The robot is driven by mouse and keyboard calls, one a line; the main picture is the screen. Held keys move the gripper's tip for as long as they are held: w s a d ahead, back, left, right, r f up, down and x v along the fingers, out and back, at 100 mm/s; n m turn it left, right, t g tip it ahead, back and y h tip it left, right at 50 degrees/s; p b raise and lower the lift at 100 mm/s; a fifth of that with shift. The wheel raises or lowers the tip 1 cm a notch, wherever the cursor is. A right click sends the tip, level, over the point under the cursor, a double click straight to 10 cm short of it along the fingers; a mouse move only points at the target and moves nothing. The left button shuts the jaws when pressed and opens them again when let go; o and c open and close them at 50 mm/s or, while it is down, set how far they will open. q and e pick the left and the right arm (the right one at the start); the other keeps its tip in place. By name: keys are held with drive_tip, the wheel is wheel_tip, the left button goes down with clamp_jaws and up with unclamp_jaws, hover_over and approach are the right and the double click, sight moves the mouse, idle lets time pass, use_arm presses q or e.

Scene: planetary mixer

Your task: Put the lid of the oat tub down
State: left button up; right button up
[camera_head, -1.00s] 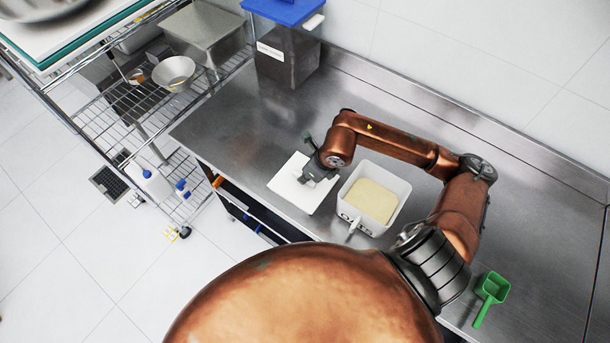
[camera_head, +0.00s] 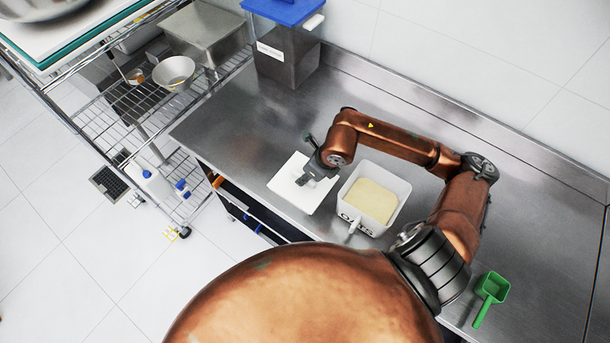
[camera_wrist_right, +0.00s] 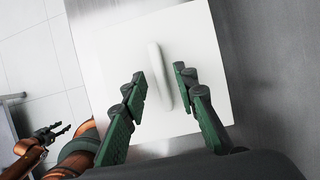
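The white square lid (camera_head: 285,186) lies flat on the steel counter, left of the open oat tub. It shows large in the right wrist view (camera_wrist_right: 105,60), with a raised bar handle (camera_wrist_right: 158,75). My right gripper (camera_head: 308,180) is over the lid. In the wrist view its green-and-black fingers (camera_wrist_right: 160,80) stand apart on both sides of the handle, with a visible gap to each side. The white oat tub (camera_head: 400,189) holds pale beige contents. My left gripper (camera_wrist_right: 57,132) shows small at the left of the wrist view, fingers apart and empty.
A dark bin with a blue lid (camera_head: 286,10) stands at the back left of the counter. A green scoop (camera_head: 492,287) lies at the front right. A wire shelf (camera_head: 120,108) with bowls is on the left. The counter (camera_head: 240,130) behind the white lid is clear.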

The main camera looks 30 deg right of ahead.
drive_tip(key=v, duration=1.1)
drive_tip(key=shift+s, duration=0.2)
drive_tip(key=shift+a+r, duration=0.1)
